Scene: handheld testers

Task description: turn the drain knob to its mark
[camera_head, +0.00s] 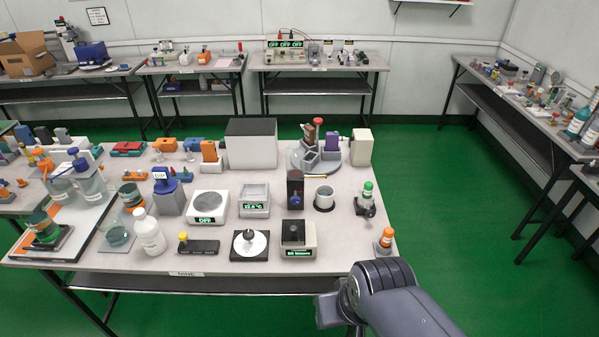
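A black knob (249,235) stands on a round white dial on a black square base (249,258), near the front edge of the table. The dial's marks are too small to read. A smaller yellow knob (183,237) sits on a dark block to its left. I cannot tell for certain which one is the drain knob. My grey arm (375,285) reaches in at the lower right, in front of the table and apart from both knobs. Its fingertips are not clearly seen.
A beige device reading a green display (298,253) stands right of the dial. A white bottle (149,233), a hotplate marked OFF (208,203) and a white cup (324,197) stand close by. An orange-capped bottle (385,240) is at the front right corner, nearest my arm.

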